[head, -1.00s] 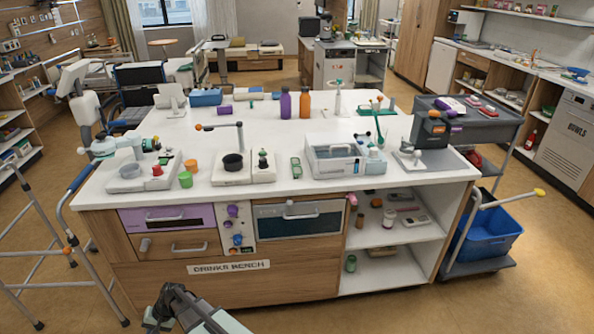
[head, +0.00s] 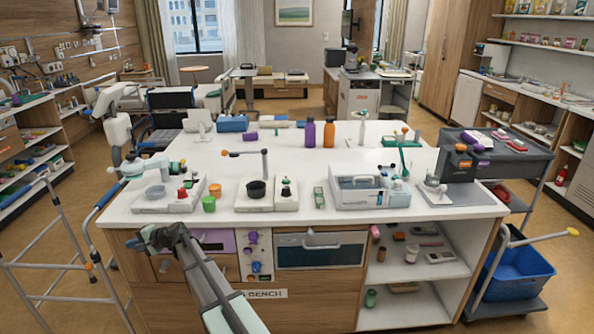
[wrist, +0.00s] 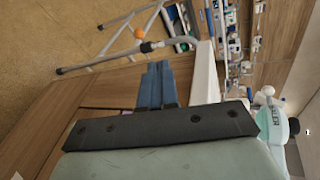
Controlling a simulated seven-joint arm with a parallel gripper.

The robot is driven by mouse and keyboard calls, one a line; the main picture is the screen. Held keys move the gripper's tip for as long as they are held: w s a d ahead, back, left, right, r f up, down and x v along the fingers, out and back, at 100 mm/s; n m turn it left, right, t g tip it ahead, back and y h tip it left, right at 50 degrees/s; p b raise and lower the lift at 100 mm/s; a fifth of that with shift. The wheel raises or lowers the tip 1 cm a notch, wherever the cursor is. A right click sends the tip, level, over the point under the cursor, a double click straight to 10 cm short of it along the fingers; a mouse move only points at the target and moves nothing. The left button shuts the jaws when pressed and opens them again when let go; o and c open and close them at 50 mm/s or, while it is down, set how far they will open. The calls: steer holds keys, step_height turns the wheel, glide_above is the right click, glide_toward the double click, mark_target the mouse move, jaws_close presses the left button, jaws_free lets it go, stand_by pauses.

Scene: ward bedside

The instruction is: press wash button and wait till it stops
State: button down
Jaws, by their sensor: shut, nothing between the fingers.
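No button marked wash is readable in these views. On the drinks bench (head: 330,142) stands a white appliance with a clear lid (head: 360,192). A panel of purple and blue knobs (head: 253,238) is on the bench front, beside a dark-windowed door (head: 320,256). My gripper (head: 150,237) is shut and empty, in front of the bench's left front near the purple drawer (head: 222,240). Its blue fingers (wrist: 155,85) lie together in the wrist view.
A walking frame (head: 50,255) is on the floor at left. A blue bin (head: 520,272) and dark trolley (head: 490,150) are at right.

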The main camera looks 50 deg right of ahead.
steer(key=w+d+r+m+t, duration=0.1)
steer(key=w+d+r+t, duration=0.3)
steer(key=d+r, duration=1)
steer(key=s+d+r+n+h, duration=0.1)
steer(key=s+d+r, duration=0.4)
steer(key=d, duration=0.8)
steer(key=s+d+r+h, duration=0.1)
steer(key=s+d+r, duration=0.3)
steer(key=s+d, duration=0.6)
steer(key=s+d+r+n, duration=0.1)
steer(key=s+d+r, duration=0.3)
steer(key=d, duration=1.1)
steer(key=n+g+h, duration=0.1)
steer(key=g+h, duration=0.5)
steer(key=h, duration=0.2)
glide_above(398, 177)
step_height(398, 177, down, 3)
steer(key=shift+s+a, duration=0.1)
steer(key=shift+a, duration=0.05)
steer(key=shift+f, duration=0.15)
steer(key=shift+f, duration=4.25)
